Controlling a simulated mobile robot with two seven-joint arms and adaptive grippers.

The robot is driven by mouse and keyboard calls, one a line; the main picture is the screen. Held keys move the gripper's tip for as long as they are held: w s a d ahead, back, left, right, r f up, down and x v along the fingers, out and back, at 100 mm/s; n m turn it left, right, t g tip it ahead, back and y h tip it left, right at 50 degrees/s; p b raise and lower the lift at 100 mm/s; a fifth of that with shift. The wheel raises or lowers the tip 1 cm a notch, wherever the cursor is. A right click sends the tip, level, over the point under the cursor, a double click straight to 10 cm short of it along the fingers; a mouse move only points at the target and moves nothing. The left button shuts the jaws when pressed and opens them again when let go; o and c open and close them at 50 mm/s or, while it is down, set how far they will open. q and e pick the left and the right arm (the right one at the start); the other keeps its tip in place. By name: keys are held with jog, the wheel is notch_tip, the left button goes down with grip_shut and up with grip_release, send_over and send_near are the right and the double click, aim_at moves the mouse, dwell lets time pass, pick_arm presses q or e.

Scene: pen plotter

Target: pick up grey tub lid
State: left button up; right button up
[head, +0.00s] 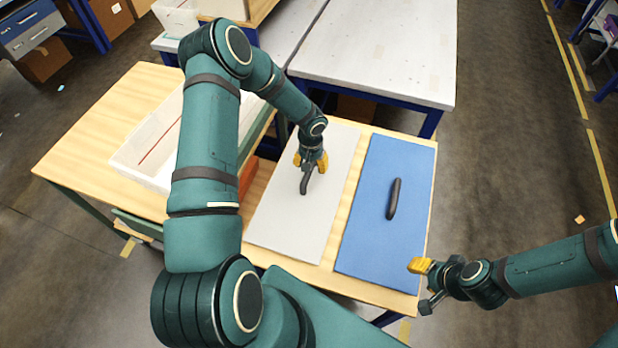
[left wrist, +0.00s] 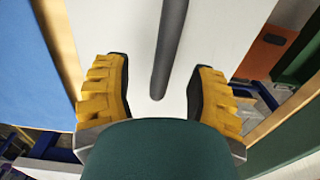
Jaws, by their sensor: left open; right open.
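The grey tub lid (head: 322,195) is a flat light-grey panel lying on the wooden table, with a dark bar handle (head: 304,184) along its middle. My left gripper (head: 310,163) is open above the far part of that handle. In the left wrist view the handle (left wrist: 170,45) runs between the two yellow fingers of the open gripper (left wrist: 158,95), with a gap on each side. My right gripper (head: 420,287) is open and empty beside the near right corner of the blue lid, away from the grey one.
A blue lid (head: 375,225) with its own dark handle (head: 393,200) lies right of the grey lid. A white tub (head: 140,150) stands at the left, partly behind my left arm. A white-topped table (head: 390,50) stands behind.

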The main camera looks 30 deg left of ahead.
aim_at(309, 174)
pick_arm(q)
jog(key=shift+s+a+f, duration=0.1)
jog(key=shift+f, duration=1.25)
jog(key=shift+s+a+f, duration=0.1)
jog(key=shift+f, duration=1.2)
grip_shut()
